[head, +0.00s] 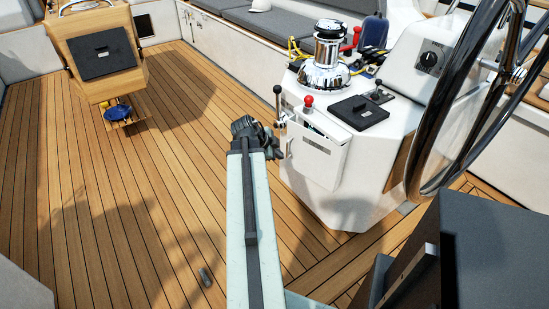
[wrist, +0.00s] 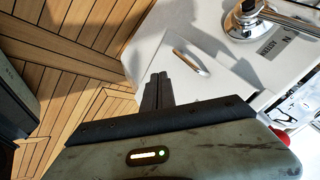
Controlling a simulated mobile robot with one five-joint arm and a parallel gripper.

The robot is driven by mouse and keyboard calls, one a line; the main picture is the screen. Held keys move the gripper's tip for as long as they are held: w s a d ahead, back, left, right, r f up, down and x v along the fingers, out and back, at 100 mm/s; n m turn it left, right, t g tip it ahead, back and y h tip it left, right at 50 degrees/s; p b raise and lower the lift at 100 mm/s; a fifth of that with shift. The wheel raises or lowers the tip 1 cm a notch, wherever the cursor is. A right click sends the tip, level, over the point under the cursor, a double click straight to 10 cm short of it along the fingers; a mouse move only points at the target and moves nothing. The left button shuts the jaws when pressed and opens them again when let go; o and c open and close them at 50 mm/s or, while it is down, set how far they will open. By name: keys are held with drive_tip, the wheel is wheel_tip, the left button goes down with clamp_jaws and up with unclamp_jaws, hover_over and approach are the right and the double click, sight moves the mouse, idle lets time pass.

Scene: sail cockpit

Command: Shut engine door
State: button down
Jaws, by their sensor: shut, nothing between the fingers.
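The engine door (head: 318,160) is a white panel on the side of the white pedestal. It stands ajar, tilted out from the pedestal, with a dark gap along its top. In the wrist view the white door (wrist: 215,85) shows with a slim silver handle (wrist: 191,62). My gripper (head: 272,138) is at the door's left edge in the head view. In the wrist view its dark fingers (wrist: 158,78) are shut and empty, beside the door's edge. I cannot tell whether they touch it.
A large steering wheel (head: 470,100) stands at the right. A wooden table (head: 92,35) is at the upper left. The teak floor (head: 130,200) is mostly clear.

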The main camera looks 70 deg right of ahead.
drive_tip(key=d+f+b, duration=0.2)
drive_tip(key=d+f, duration=0.1)
drive_tip(key=d, duration=0.3)
drive_tip(key=shift+f, duration=0.1)
